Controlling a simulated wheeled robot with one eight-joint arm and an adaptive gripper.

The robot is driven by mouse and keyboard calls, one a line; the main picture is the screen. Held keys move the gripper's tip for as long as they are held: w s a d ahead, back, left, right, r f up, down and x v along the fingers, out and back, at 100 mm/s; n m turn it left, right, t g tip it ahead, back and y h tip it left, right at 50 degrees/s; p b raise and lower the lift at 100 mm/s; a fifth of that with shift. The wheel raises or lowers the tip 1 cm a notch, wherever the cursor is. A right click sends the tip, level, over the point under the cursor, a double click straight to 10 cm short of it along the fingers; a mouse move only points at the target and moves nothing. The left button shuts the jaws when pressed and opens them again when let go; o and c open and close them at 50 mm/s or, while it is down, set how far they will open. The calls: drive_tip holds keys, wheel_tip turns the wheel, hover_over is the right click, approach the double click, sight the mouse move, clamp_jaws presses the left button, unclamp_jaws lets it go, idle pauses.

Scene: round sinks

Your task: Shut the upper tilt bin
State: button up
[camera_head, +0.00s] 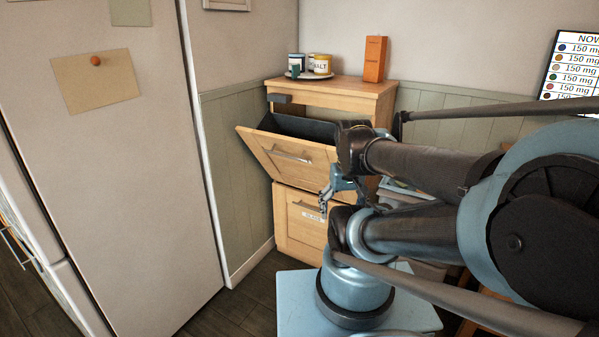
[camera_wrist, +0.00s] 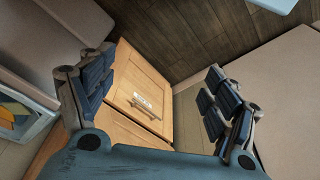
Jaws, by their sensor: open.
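The upper tilt bin (camera_head: 289,160) is a light wooden front with a metal bar handle, tilted open towards me from the wooden cabinet (camera_head: 340,95). Its dark inner container shows behind the front. The lower tilt bin (camera_head: 298,222), with a handle and a white label, is shut below it. It also shows in the wrist view (camera_wrist: 140,95). My gripper (camera_head: 325,200) is in front of the cabinet, near the lower right of the open front. In the wrist view my gripper (camera_wrist: 150,95) has its fingers wide apart with nothing between them. My arm hides the cabinet's right part.
Jars (camera_head: 320,64) on a plate and an orange box (camera_head: 375,58) stand on the cabinet top. A large pale fridge-like unit (camera_head: 110,150) stands at the left. Dark floor (camera_head: 235,300) is clear before the cabinet. A chart (camera_head: 575,65) is at the right.

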drive_tip(key=shift+s+r, duration=0.15)
drive_tip(key=c, duration=0.4)
drive_tip(key=shift+s+r+n, duration=0.2)
drive_tip(key=shift+r+n, duration=0.1)
drive_tip(key=c, duration=0.5)
drive_tip(key=w+r+n, duration=0.1)
drive_tip(key=n, duration=0.1)
drive_tip(key=w+a+r+n, duration=0.1)
drive_tip(key=w+n, duration=0.1)
drive_tip(key=w+a+r+n, duration=0.1)
drive_tip(key=w+r+n, duration=0.1)
drive_tip(key=shift+w+r+h, duration=0.1)
drive_tip(key=shift+w+h, duration=0.15)
drive_tip(key=shift+h, duration=0.15)
clamp_jaws()
drive_tip(key=w+a+r+n+t+h, duration=0.1)
drive_tip(key=w+a+r+n, duration=0.2)
drive_tip(key=w+a+n, duration=0.75)
drive_tip(key=w+a+r+n+t+h, duration=0.1)
drive_tip(key=w+a+r+n, duration=0.1)
drive_tip(key=w+a+n, duration=0.85)
wheel_tip(320, 180, down, 6)
drive_tip(key=w+n, duration=0.1)
drive_tip(key=w, duration=0.1)
drive_tip(key=shift+w+d+r, duration=0.15)
drive_tip(key=shift+w+d, duration=0.15)
drive_tip(key=shift+w, duration=0.1)
